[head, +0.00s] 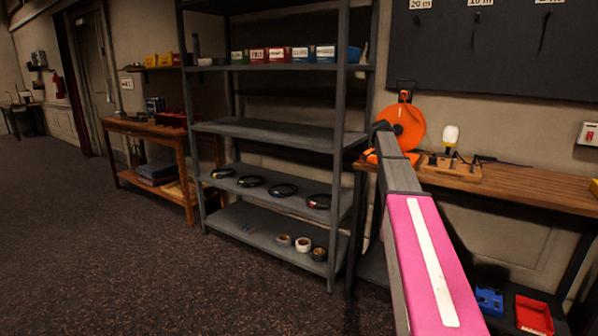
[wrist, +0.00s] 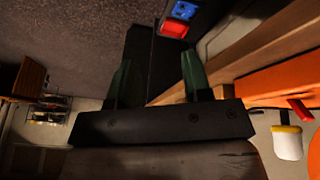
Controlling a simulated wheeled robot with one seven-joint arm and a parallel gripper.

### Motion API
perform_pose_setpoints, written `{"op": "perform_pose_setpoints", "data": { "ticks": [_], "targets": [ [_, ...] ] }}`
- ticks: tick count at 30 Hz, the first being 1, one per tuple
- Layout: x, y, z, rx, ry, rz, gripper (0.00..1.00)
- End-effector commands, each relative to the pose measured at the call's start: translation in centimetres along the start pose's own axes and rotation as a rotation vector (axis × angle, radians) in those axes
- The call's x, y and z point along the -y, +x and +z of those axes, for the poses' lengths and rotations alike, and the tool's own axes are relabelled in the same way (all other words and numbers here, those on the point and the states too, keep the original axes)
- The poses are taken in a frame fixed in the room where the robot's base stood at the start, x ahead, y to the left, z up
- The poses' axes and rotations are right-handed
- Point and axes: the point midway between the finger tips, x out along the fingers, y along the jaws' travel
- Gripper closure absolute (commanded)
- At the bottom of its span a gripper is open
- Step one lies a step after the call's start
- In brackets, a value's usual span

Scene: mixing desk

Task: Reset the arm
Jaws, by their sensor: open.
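My gripper shows in the wrist view (wrist: 154,66) with its two green fingers wide apart and nothing between them. In the head view my pink and grey arm reaches up from the lower right, and its dark far end is beside the orange cable reel (head: 406,124). The fingers cannot be made out in the head view. The gripper is near the left end of the wooden workbench (head: 530,190). The wrist view is tilted and shows the bench edge behind the fingers.
A grey metal shelf (head: 275,131) stands left of the arm, holding small boxes, cable coils and tape rolls. A white lamp (head: 450,138) stands on the bench. A blue bin (head: 489,300) and a red bin (head: 534,315) sit low at right. The carpet at left is clear.

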Motion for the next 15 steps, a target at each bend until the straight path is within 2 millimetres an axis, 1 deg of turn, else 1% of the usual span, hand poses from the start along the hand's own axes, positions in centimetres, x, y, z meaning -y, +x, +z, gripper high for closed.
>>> {"op": "perform_pose_setpoints", "data": {
  "ticks": [1,2,5,6,9,11,12,14,15],
  "targets": [
    [-1.4,1.9,1.5,0.009,-0.062,-0.005,0.55],
    [-1.9,2.8,2.4,0.015,-0.104,-0.011,0.55],
    [-4.2,6.8,5.8,0.041,-0.274,-0.036,0.55],
    [-5.3,8.4,7.2,0.052,-0.349,-0.049,0.55],
    [-8.0,12.2,10.7,0.077,-0.534,-0.084,0.55],
    [-9.8,14.3,12.6,0.092,-0.642,-0.106,0.55],
    [-11.1,15.7,13.8,0.101,-0.713,-0.123,0.55],
    [-13.0,17.7,15.7,0.113,-0.819,-0.147,0.55],
    [-14.3,18.9,16.9,0.121,-0.889,-0.165,0.55]
  ]
}}
